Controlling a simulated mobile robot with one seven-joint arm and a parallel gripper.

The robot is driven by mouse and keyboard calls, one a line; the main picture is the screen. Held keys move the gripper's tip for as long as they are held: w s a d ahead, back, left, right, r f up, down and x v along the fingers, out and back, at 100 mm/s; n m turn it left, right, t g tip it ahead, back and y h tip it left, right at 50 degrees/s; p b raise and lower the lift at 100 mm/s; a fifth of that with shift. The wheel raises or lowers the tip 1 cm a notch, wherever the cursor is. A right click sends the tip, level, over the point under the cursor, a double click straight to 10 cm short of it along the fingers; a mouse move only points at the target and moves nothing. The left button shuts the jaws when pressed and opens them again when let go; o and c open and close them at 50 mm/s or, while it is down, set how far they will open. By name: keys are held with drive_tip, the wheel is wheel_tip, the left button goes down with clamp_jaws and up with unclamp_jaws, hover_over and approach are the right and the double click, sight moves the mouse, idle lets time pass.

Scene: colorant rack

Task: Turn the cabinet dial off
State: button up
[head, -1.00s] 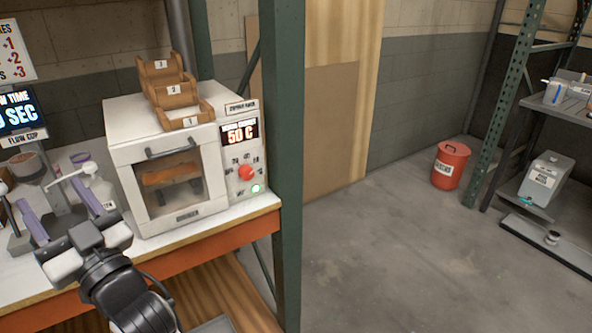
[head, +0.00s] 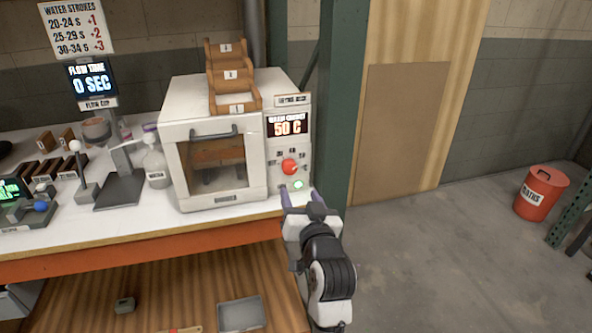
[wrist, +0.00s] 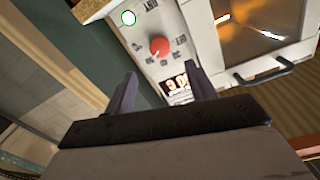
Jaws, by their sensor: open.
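The white cabinet (head: 184,112) stands on the bench with its windowed door closed. Its red dial (head: 289,166) sits on the right-hand control panel, below a display (head: 288,125) reading 50 C and above a lit green light (head: 298,184). My gripper (head: 300,197) is in front of the panel's lower part, below the dial in the head view. In the wrist view my gripper (wrist: 162,80) is open and empty. The dial (wrist: 159,46) shows beyond the gap between the fingers, with no contact visible. The dial's exact pointer setting is too small to tell.
A stepped wooden holder (head: 232,78) stands on the cabinet top. The green post (head: 343,105) rises close to the panel's right. A bottle (head: 155,163) and a flow cup stand (head: 120,190) are left of the cabinet.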

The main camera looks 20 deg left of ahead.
sight(291, 170)
drive_tip(key=p+x, duration=0.2)
drive_tip(key=x, duration=0.8)
drive_tip(key=c, duration=1)
